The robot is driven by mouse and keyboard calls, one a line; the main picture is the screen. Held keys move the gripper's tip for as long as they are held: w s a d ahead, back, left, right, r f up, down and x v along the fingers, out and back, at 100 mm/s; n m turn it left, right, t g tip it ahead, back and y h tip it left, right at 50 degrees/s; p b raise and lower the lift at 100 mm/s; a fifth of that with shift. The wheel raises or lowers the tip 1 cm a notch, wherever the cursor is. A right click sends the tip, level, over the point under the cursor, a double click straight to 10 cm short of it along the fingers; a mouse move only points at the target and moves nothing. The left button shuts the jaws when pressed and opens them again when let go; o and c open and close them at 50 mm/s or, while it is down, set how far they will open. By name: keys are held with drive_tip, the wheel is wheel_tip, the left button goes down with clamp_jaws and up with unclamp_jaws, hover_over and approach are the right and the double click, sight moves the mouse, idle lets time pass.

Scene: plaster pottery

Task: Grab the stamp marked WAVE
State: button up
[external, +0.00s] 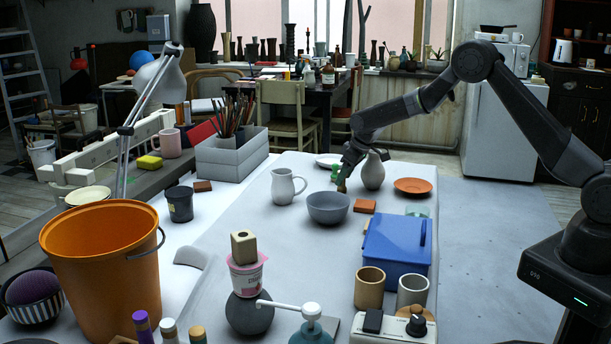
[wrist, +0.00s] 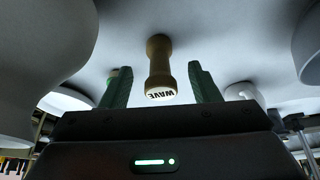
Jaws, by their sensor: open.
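The stamp marked WAVE (wrist: 160,66) is a brown wooden handle with a white end, on which the dark lettering appears upside down in the wrist view. My gripper (wrist: 160,78) is open, with one green finger on each side of the stamp and a visible gap to both. In the external view my gripper (external: 341,173) points down between the grey bowl and the pale vase. A small brown piece of the stamp (external: 342,187) shows just below the fingers there. I cannot tell how far the stamp reaches in between the fingers.
The grey bowl (external: 328,208) and pale vase (external: 373,171) stand close on either side. A white pitcher (external: 287,187), a white plate (external: 328,161), an orange dish (external: 412,186), an orange block (external: 364,206) and a blue box (external: 397,245) are nearby on the table.

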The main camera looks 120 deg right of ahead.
drive_tip(key=shift+x, duration=1.25)
drive_tip(key=shift+c, duration=0.5)
drive_tip(key=c, duration=1)
drive_tip(key=shift+o, duration=0.2)
drive_tip(key=shift+r, duration=0.1)
